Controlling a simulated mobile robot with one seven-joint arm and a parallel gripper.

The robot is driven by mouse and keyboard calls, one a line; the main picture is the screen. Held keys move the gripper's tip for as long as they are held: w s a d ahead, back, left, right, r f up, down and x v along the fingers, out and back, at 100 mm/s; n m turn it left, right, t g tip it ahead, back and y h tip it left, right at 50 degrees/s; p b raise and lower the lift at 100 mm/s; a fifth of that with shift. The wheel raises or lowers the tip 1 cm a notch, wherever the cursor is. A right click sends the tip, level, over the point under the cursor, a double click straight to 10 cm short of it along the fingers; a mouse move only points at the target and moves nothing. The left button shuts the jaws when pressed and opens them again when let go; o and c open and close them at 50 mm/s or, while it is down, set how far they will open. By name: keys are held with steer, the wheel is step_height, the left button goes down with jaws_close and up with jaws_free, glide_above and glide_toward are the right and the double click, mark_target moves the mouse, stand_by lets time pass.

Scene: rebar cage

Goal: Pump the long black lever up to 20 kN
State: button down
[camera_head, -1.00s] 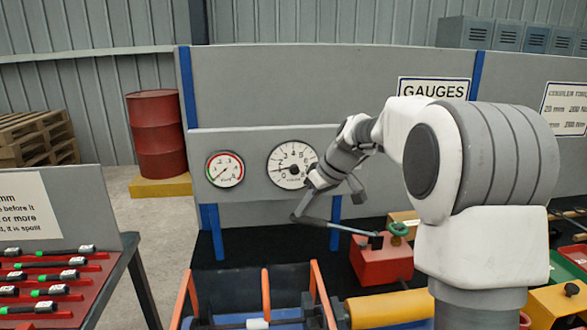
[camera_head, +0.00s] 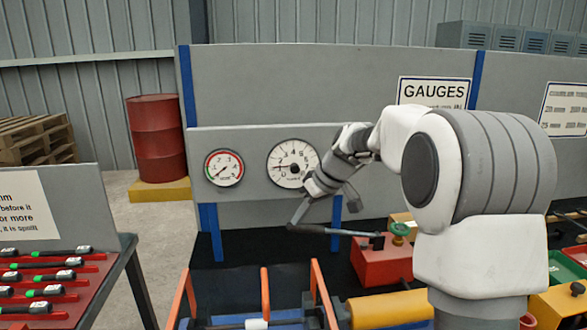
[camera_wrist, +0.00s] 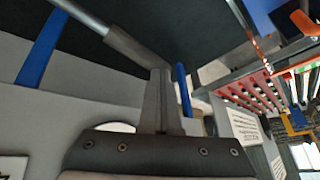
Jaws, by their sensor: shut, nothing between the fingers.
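The long black lever (camera_head: 345,232) runs left from the red pump (camera_head: 378,264), nearly level, with its free end at my gripper. My gripper (camera_head: 294,219) is shut with nothing between its fingers, pointing down at the lever's free end and appearing to touch it from above. In the wrist view my shut fingers (camera_wrist: 160,78) meet the end of the lever (camera_wrist: 128,45), which slants to the upper left. The large white gauge (camera_head: 292,164) has its needle toward the left, at the low numbers; the exact reading is too small to tell. A smaller red-rimmed gauge (camera_head: 224,168) is beside it.
A green knob (camera_head: 400,229) sits on the pump. The gauge panel (camera_head: 245,200) stands close behind my gripper. A red tool rack (camera_head: 60,300) is at left.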

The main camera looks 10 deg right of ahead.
steer(key=shift+a+f+b, duration=0.1)
steer(key=shift+f+b, duration=0.5)
steer(key=shift+f, duration=0.1)
steer(key=shift+a+f+b, duration=0.15)
steer(key=shift+f+b, duration=0.5)
steer(key=shift+f, duration=0.05)
